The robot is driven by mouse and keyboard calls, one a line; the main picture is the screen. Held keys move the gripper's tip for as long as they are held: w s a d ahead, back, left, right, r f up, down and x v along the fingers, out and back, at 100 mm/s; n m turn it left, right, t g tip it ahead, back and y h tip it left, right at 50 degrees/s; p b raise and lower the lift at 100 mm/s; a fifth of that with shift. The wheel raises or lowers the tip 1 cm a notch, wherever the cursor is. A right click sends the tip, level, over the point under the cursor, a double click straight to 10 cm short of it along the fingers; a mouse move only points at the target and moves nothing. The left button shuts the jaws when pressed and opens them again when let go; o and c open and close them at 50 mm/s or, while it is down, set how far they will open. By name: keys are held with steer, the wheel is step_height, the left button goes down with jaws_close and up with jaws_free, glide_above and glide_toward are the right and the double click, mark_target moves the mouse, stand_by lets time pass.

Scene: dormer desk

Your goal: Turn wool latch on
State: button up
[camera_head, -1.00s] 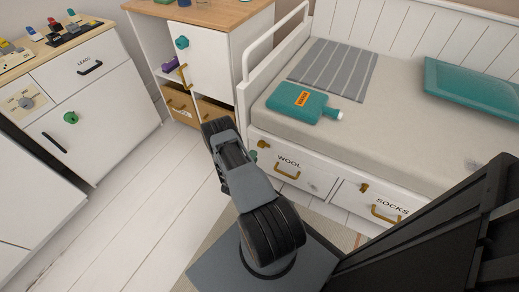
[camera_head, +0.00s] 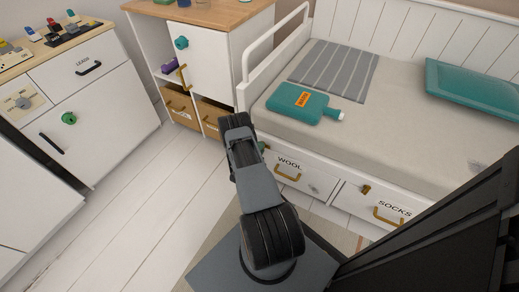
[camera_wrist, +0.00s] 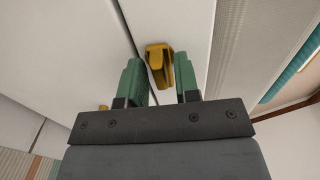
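The wool latch (camera_wrist: 160,56) is a small yellow-gold knob on the white drawer front, seen in the wrist view. My gripper (camera_wrist: 158,72) has two green fingers, spread apart on either side of the latch in that view, with gaps showing. I cannot tell how deep the fingers reach around it. In the head view, my gripper (camera_head: 263,147) is mostly hidden behind my arm at the upper left of the wool drawer (camera_head: 310,174). The latch is hidden there too. The wool drawer is closed, with a gold handle (camera_head: 288,176) under its label.
The mattress (camera_head: 400,120) above carries a teal hot-water bottle (camera_head: 304,102). A white cabinet (camera_head: 205,58) stands left of the bed. The floor (camera_head: 150,215) at left is clear.

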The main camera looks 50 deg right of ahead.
steer(key=c, duration=0.4)
steer(key=shift+a, duration=0.15)
jaws_close()
steer(key=shift+m, duration=0.3)
steer(key=shift+m+b, duration=0.3)
steer(key=shift+m, duration=0.3)
steer(key=m+b, duration=0.1)
steer(key=m, duration=0.4)
steer(key=shift+d, duration=0.2)
steer(key=m+b, duration=0.1)
steer(key=m, duration=0.4)
steer(key=shift+m, duration=0.4)
steer(key=m+b, duration=0.1)
steer(key=m, duration=0.4)
steer(key=shift+r, duration=0.1)
steer(key=shift+m, duration=0.4)
